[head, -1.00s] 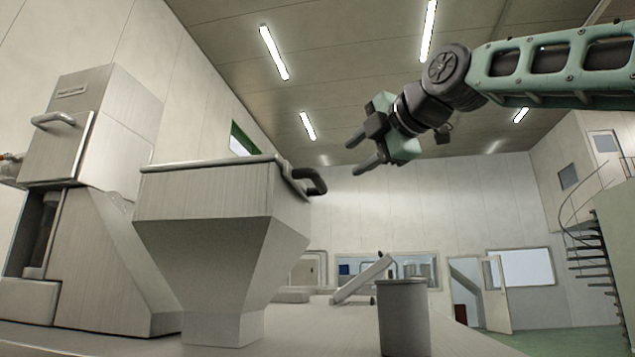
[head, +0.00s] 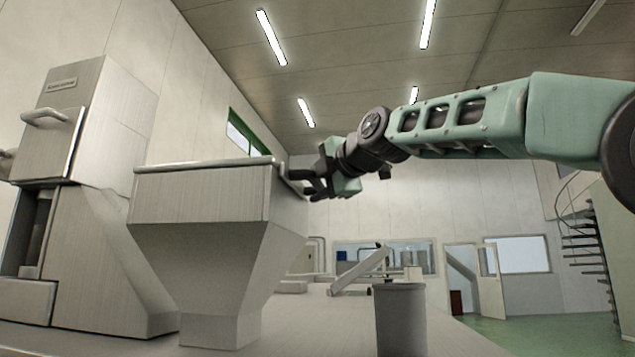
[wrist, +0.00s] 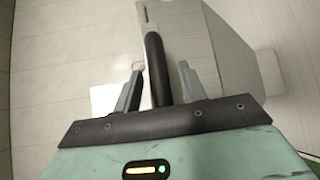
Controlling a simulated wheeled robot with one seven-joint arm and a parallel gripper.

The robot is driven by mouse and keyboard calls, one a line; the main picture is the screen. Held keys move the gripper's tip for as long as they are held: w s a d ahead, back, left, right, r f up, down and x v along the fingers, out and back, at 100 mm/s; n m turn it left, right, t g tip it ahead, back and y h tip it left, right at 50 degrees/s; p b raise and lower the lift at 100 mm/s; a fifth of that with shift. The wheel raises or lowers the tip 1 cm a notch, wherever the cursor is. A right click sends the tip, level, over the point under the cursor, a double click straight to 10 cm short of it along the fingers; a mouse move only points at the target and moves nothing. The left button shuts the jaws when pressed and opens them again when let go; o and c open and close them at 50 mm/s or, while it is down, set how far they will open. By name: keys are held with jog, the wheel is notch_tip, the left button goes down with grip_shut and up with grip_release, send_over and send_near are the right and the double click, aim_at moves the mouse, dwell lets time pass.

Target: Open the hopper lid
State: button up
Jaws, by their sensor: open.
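The steel hopper (head: 205,200) stands at left centre in the head view, a box above a tapering funnel. Its flat lid (head: 210,163) lies shut on top. The dark lid handle is on the right side, mostly hidden by my fingers in the head view. My gripper (head: 303,183) is open at that side. In the wrist view the black handle bar (wrist: 153,60) runs between my two grey fingers (wrist: 160,78), with a gap visible on each side.
A steel machine (head: 95,240) with a bar handle stands left of the hopper. A grey cylinder (head: 400,320) stands to the right, below my arm. The space above the lid looks clear.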

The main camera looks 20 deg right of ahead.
grip_shut()
jog(key=shift+r, duration=0.15)
